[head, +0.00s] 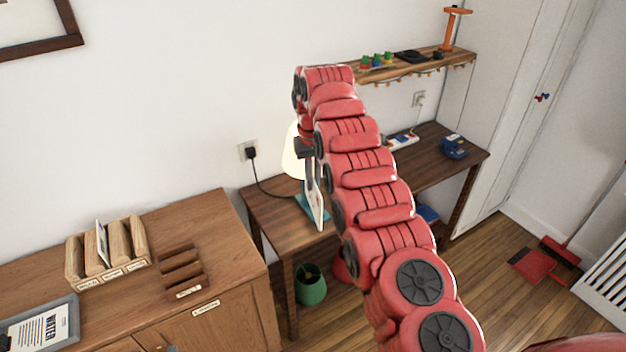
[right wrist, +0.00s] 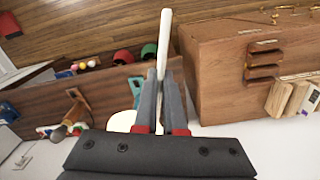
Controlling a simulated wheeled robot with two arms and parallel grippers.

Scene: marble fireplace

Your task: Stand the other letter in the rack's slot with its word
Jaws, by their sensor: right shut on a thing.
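My right gripper (head: 311,176) is shut on a thin white letter (head: 317,209), held upright above the front of the darker desk. In the right wrist view the letter (right wrist: 163,42) shows edge-on between the fingers (right wrist: 161,95); its word cannot be read. The light wooden rack (head: 75,261) stands on the cabinet at the left, with several slots and small labels too small to read. Another letter (head: 102,240) stands in one of its slots, leaning a little. My left gripper is not in view.
A dark stepped holder (head: 181,270) stands right of the rack. A grey-framed sheet reading WATER (head: 40,326) lies at the cabinet's front left. A lit lamp (head: 292,160) is behind my gripper. A green bin (head: 310,288) stands below the desk.

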